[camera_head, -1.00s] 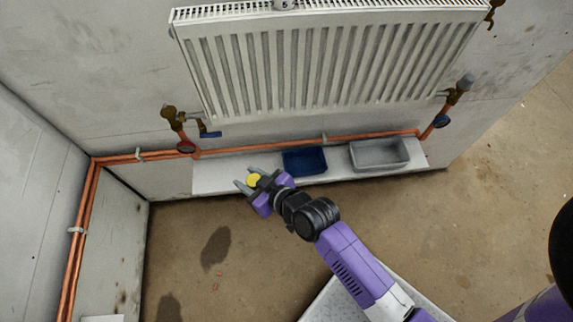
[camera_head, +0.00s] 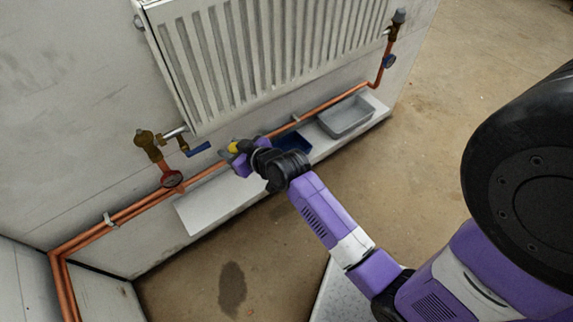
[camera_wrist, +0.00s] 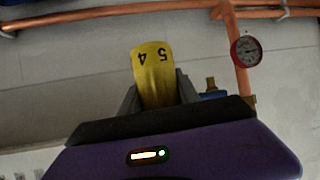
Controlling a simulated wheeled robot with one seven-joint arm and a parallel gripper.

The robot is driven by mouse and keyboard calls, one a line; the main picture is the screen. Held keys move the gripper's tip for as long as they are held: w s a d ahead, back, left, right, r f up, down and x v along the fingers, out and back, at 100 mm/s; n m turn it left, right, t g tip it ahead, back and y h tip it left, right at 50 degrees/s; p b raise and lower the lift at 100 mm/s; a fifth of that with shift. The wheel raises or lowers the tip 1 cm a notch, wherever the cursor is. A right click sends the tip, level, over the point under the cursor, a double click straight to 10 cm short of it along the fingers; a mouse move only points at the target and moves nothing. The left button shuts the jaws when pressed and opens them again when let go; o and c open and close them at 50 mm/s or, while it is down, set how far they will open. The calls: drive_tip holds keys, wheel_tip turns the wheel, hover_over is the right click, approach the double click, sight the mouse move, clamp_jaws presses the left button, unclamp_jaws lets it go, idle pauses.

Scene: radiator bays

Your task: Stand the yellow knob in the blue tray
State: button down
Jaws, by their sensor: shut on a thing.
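The yellow knob (camera_head: 235,147) is between the fingers of my gripper (camera_head: 229,152), above the white ledge and near the wall. In the wrist view the knob (camera_wrist: 153,75) shows the digits 5 and 4, upside down, and my gripper's fingers (camera_wrist: 155,92) close on its sides. The blue tray (camera_head: 295,143) stands on the ledge to the right of my gripper. My wrist hides part of the tray, and what I see of it looks empty.
A grey tray (camera_head: 346,117) stands on the white ledge (camera_head: 205,208), right of the blue one. Copper pipes (camera_head: 130,210) run along the wall just above the ledge. A valve with a blue lever (camera_head: 197,149), a red gauge (camera_head: 172,179) and the radiator (camera_head: 240,60) are close to my gripper.

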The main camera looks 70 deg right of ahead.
drive_tip(key=s+d+f+m+g+h+b, duration=0.1)
drive_tip(key=s+d+f+b, duration=0.15)
drive_tip(key=d, duration=0.45)
drive_tip(key=s+d+f+m+h+b, duration=0.1)
drive_tip(key=d+m+b, duration=0.1)
drive_tip(key=d+b, duration=0.35)
drive_tip(key=s+d+f+m+g+h+b, duration=0.1)
drive_tip(key=s+d+f+h+b, duration=0.1)
drive_tip(key=d, duration=0.6)
wheel_tip(320, 180, down, 20)
drive_tip(key=b, duration=0.6)
drive_tip(key=shift+r, duration=0.2)
drive_tip(key=shift+f, duration=0.2)
drive_tip(key=c, duration=1.2)
unclamp_jaws()
drive_tip(key=shift+o, duration=0.2)
drive_tip(key=shift+r, duration=0.1)
